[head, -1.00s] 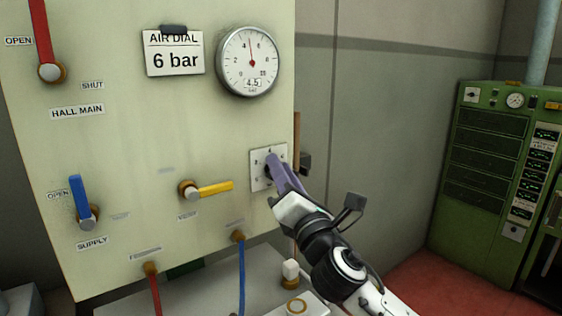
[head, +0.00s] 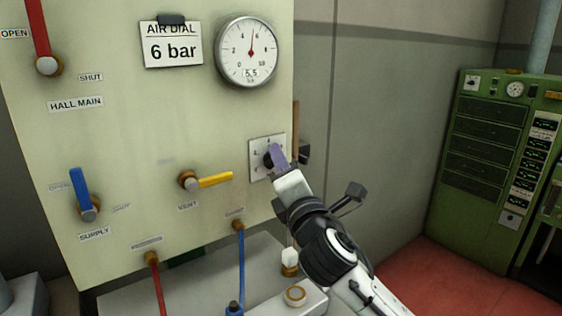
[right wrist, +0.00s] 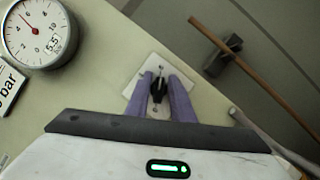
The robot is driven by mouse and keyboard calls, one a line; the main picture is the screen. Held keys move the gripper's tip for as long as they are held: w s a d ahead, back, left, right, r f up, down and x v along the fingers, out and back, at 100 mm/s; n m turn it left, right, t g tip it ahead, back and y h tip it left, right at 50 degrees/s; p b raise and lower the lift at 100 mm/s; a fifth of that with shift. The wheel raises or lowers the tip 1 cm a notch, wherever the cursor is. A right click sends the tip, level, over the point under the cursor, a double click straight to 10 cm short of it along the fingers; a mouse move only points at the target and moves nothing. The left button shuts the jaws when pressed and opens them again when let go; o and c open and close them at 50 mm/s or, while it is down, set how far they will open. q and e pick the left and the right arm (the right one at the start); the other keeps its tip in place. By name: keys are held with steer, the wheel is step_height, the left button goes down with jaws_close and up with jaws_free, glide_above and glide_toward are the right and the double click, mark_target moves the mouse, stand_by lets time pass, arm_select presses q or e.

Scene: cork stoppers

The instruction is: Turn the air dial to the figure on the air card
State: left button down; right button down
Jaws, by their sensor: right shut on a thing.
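The air card (head: 171,46) is clipped to the pale panel and reads "6 bar". The round gauge (head: 247,51) beside it has a red needle and a small window reading 5.5. The air dial (head: 268,160) is a black knob on a white square plate with numbers, low at the panel's right side. My right gripper (head: 276,155) is shut on the knob, its purple fingers partly hiding it. In the right wrist view the two fingers stand either side of the black knob (right wrist: 157,88). My left gripper is not in view.
A red lever (head: 42,35), a blue lever (head: 82,190) and a yellow lever (head: 213,180) stick out from the panel (head: 130,130). Red and blue hoses hang below. A green cabinet (head: 490,150) stands well to the right.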

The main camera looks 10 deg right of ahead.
steer(key=c, duration=1.8)
jaws_free()
steer(key=s+f+b, duration=0.1)
steer(key=s+f, duration=0.1)
steer(key=s, duration=0.8)
steer(key=shift+d+b, duration=0.25)
steer(key=shift+b, duration=0.05)
